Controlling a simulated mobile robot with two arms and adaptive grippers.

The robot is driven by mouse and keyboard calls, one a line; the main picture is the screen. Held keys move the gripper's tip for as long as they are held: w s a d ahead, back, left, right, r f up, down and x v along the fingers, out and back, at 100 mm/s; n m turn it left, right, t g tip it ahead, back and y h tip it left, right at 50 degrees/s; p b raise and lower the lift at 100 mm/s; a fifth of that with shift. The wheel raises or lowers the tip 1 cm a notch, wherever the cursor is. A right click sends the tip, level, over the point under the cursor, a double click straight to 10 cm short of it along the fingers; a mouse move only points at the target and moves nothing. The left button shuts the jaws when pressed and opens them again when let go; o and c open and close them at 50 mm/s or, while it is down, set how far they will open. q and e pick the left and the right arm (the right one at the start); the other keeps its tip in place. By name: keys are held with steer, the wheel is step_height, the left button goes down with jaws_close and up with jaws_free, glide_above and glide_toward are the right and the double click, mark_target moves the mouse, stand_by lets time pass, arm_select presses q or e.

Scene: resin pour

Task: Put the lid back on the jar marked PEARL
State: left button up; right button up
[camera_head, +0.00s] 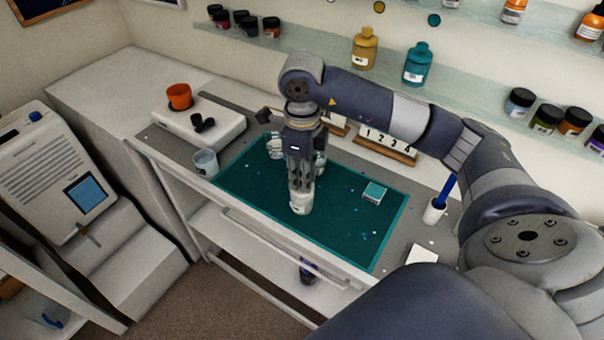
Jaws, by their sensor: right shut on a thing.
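A small whitish jar (301,204) stands upright on the teal mat (335,230), with a label too small to read. My right gripper (301,187) points straight down directly over it, shut on what seems to be its lid at the jar's top. The fingers hide most of the lid, so I cannot tell whether it is seated or slightly above the rim. My left gripper is not in view.
Clear cups (275,146) stand partly behind my right gripper. Another cup (205,163) stands left of the mat. A small teal-topped box (374,192) lies on the mat's right side. A pen holder (434,211) stands at right. The mat's front is mostly clear.

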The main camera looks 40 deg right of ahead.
steer(key=o, duration=1.3)
steer(key=shift+r, duration=0.15)
steer(key=shift+r+p, duration=2.15)
steer(key=shift+r, duration=1.2)
jaws_close()
steer(key=shift+f+b, duration=0.25)
steer(key=shift+b, duration=0.05)
steer(key=shift+f+b, duration=2.7)
steer(key=shift+f, duration=0.35)
